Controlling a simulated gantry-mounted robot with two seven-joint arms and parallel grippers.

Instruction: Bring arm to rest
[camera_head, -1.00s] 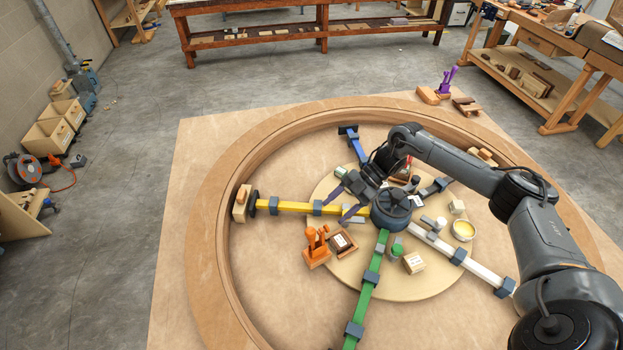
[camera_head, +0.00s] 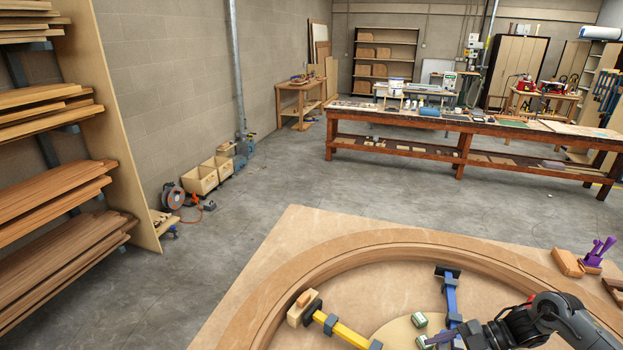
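My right arm comes in at the lower right. Its gripper (camera_head: 443,338) is at the bottom edge, over the round board (camera_head: 396,331) in the middle of the ring. Only part of the fingers shows, so I cannot tell whether they are open. The curved wooden ring (camera_head: 383,244) lies on a flat wooden sheet (camera_head: 292,226). A yellow arm (camera_head: 345,333) and a blue arm (camera_head: 451,300) of the clamp fixture reach out toward the ring. The fixture's hub is not visible. My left gripper is not in view.
Two small green-and-white items (camera_head: 420,320) are beside my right gripper. A wooden block (camera_head: 303,308) is at the ring's left inner side. A purple clamp (camera_head: 598,251) and a wood block (camera_head: 567,262) stand at the right. A long workbench (camera_head: 460,128) and lumber rack (camera_head: 120,130) are farther off.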

